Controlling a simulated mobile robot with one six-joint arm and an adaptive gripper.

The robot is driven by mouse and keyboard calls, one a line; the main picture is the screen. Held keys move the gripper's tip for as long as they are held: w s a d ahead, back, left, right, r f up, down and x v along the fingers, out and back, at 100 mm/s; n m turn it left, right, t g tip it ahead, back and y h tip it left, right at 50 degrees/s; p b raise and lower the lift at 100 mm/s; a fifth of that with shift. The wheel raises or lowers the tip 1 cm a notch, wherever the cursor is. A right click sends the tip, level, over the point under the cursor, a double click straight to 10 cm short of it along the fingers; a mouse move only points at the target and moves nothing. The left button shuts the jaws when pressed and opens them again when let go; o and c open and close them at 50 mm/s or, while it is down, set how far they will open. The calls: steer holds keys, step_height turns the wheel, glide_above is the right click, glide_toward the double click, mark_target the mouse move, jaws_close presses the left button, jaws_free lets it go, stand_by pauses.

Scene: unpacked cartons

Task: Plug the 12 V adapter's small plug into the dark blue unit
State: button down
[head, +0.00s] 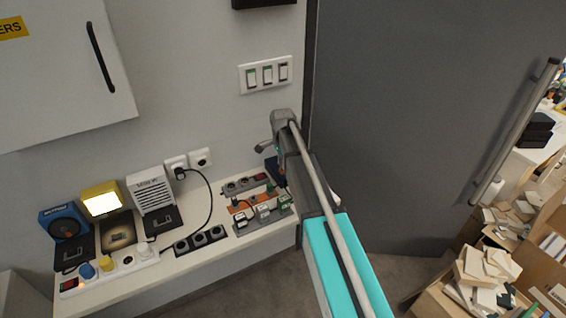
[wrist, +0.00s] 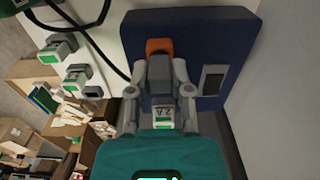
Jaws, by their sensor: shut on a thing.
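The dark blue unit (wrist: 225,40) fills the top middle of the wrist view, with a grey panel on its right part. In the head view only a bit of the dark blue unit (head: 272,168) shows beside my arm. My gripper (wrist: 160,72) is shut on a small grey plug (wrist: 160,88) with a white and green label. An orange part (wrist: 159,46) lies at the plug's far end, against the unit's face. I cannot tell whether the plug is seated or only close to it. My arm hides the gripper in the head view.
Grey adapters with green-marked labels (wrist: 60,48) stand left of the unit, with a black cable beside them. A power strip (head: 200,240) and several devices line the white shelf. A grey door (head: 420,120) and cluttered cartons (head: 490,275) are at right.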

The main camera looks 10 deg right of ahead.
steer(key=shift+f+b, duration=0.3)
steer(key=shift+f, duration=0.05)
stand_by(0.4)
steer(key=shift+c, duration=2.3)
jaws_free()
